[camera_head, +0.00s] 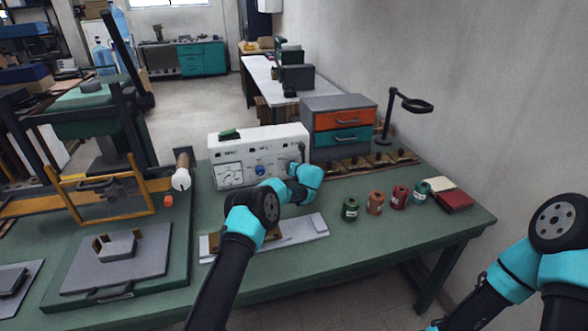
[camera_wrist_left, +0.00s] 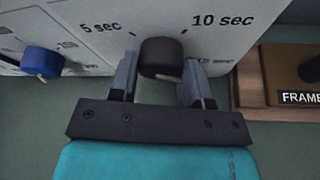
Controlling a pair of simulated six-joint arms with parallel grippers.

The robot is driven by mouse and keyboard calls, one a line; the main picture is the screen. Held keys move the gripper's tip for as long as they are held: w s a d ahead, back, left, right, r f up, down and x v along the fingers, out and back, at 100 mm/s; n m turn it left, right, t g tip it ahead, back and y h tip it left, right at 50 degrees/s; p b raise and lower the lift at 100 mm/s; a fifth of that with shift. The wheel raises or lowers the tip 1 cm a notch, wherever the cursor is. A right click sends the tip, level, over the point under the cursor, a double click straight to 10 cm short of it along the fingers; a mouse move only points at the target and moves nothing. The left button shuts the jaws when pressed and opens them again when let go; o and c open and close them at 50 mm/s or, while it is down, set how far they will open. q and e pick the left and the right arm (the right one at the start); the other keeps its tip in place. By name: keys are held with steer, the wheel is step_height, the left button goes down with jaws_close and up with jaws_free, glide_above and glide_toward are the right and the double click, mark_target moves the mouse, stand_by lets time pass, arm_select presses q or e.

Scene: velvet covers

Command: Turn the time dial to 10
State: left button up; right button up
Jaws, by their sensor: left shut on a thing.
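The white control box (camera_head: 228,150) stands on the green bench. Its black time dial (camera_wrist_left: 161,55) shows in the left wrist view, with "5 sec" printed at its upper left and "10 sec" at its upper right. A pale mark sits at the dial's lower edge, pointing down and slightly right, not at either label. My left gripper (camera_wrist_left: 160,72) has one finger on each side of the dial and is shut on it. In the head view my left arm hides the dial. Only links of my right arm show at the lower right; its gripper is out of frame.
A blue knob (camera_wrist_left: 42,61) sits left of the dial. A wooden rack (camera_wrist_left: 275,95) stands close at right. Several small cans (camera_head: 375,203) and a drawer unit (camera_head: 340,125) are farther right. A framed press (camera_head: 100,190) stands at left.

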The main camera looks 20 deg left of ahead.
arm_select(q)
steer(key=shift+n, duration=0.3)
steer(key=shift+a+n+h, duration=0.1)
steer(key=shift+n+h, duration=0.4)
steer(key=shift+n, duration=0.1)
steer(key=n+t+h, duration=0.1)
steer(key=n+h, duration=0.1)
steer(key=n, duration=0.1)
steer(key=shift+t, duration=0.4)
steer(key=n+t+h, duration=0.1)
steer(key=n, duration=0.2)
steer(key=shift+s, duration=0.1)
steer(key=shift+n+t+h, duration=0.5)
steer(key=shift+n+t, duration=0.1)
steer(key=shift+n, duration=0.4)
steer(key=o, duration=0.9)
